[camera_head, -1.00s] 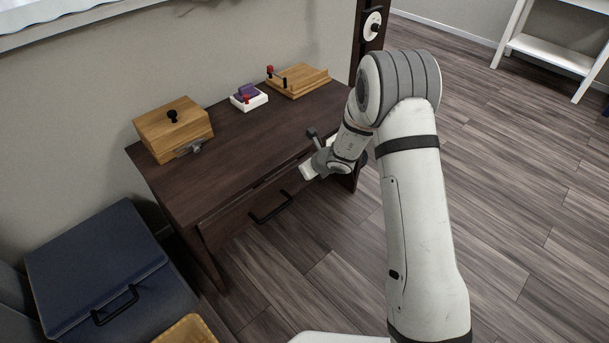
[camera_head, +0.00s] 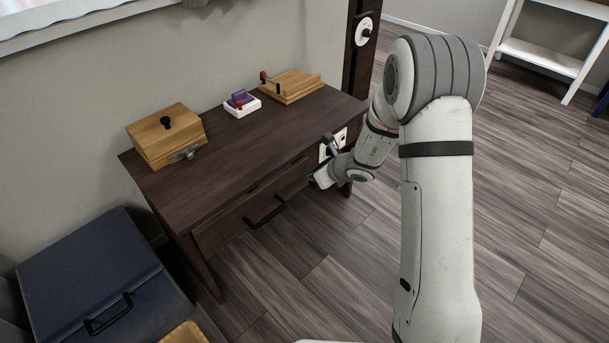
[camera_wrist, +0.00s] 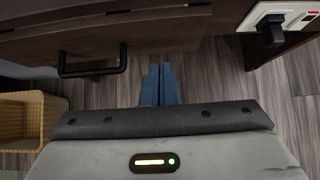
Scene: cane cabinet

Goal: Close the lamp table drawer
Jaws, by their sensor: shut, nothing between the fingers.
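The dark brown lamp table (camera_head: 235,140) stands against the wall in the head view. Its drawer front (camera_head: 236,222) has a black bar handle (camera_head: 265,211). In the wrist view, the drawer front (camera_wrist: 150,38) and handle (camera_wrist: 92,68) lie across the top left. My gripper (camera_head: 319,181) is off the right end of the drawer, apart from the handle. Its blue fingers (camera_wrist: 157,86) are together and empty in the wrist view, below and right of the handle.
A wooden box (camera_head: 166,135), a white-and-purple item (camera_head: 241,103) and a wooden board (camera_head: 290,86) stand on the tabletop. A white panel (camera_head: 333,145) is at the table's right. Floor (camera_head: 300,260) before the drawer is clear.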

